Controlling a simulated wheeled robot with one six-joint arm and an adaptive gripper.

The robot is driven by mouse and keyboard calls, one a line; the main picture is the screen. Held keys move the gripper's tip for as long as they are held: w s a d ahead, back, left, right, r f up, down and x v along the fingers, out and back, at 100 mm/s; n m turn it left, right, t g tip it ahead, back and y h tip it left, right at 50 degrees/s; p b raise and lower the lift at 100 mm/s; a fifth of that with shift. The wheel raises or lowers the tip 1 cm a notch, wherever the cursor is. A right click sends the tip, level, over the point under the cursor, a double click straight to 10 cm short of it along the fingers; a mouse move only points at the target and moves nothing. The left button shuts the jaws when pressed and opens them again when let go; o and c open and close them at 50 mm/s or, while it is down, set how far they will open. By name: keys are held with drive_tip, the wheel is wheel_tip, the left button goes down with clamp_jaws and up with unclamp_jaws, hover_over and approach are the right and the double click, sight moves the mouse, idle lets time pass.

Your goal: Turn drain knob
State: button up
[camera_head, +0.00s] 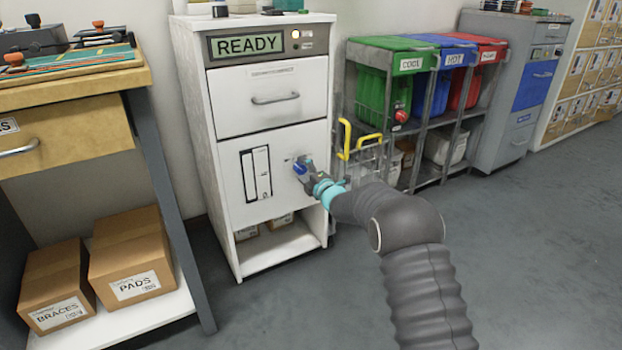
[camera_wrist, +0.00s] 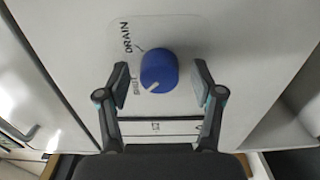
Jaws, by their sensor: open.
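The drain knob (camera_wrist: 158,71) is a round blue knob with a white pointer line, on a clear plate marked DRAIN and SHUT on the white cabinet front. Its white line points toward the SHUT mark. My gripper (camera_wrist: 160,88) is open, with one finger on each side of the knob and a gap to each. In the head view my gripper (camera_head: 306,172) is at the lower front of the white cabinet (camera_head: 230,185), by the blue knob (camera_head: 301,167), which it partly hides.
The cabinet has a READY display (camera_head: 245,45) and a drawer (camera_head: 270,97) above. To its right stand yellow handles (camera_head: 346,140) and a rack with a green bin (camera_head: 400,62). A workbench (camera_head: 70,85) is at left. Grey floor (camera_head: 540,230) at right is clear.

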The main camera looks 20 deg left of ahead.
drive_tip(key=v, duration=1.1)
drive_tip(key=shift+s, duration=0.2)
drive_tip(key=shift+d, duration=0.15)
